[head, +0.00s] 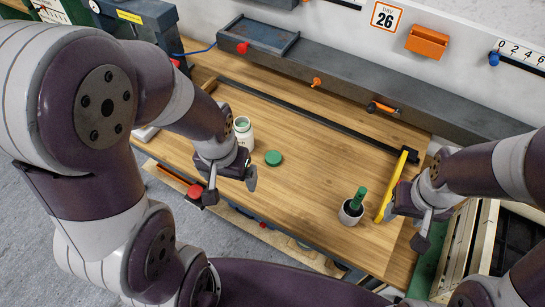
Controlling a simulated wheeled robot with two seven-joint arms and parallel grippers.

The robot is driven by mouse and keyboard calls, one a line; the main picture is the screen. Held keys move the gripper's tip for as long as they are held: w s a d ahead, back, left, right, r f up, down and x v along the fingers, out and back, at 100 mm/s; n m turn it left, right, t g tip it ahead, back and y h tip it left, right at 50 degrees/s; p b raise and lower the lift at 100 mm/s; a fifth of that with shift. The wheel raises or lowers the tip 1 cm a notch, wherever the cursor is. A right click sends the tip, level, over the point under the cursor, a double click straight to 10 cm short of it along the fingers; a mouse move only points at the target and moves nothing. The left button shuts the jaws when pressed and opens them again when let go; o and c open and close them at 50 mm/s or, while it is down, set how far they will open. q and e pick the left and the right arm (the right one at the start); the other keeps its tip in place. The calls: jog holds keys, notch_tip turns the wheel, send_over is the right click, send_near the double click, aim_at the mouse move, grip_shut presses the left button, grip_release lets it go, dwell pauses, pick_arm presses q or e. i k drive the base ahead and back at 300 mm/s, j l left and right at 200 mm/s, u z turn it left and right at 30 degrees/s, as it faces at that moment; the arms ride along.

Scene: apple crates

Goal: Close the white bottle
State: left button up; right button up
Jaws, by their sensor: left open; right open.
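The white bottle (247,138) stands upright on the wooden workbench, its open mouth showing green inside. My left arm and gripper hide part of its lower left side. A round green cap (273,158) lies flat on the bench just right of the bottle, apart from it. My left gripper (231,187) is open and empty, in front of the bottle in the picture; whether it touches the bottle I cannot tell. My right gripper (405,228) is open and empty near the bench's right end, far from the bottle and cap.
A yellow bar (391,191) lies beside my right gripper. A dark ledge (340,78) runs along the back, with a grey tray (262,37) on it. The bench middle is clear.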

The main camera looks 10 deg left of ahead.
aim_at(243, 135)
jog(key=i+j, duration=0.1)
jog(key=j, duration=0.35)
jog(key=i+j, duration=0.1)
jog(key=j, duration=0.75)
jog(key=z, duration=1.6)
jog(key=i+j, duration=0.05)
jog(key=j, duration=0.05)
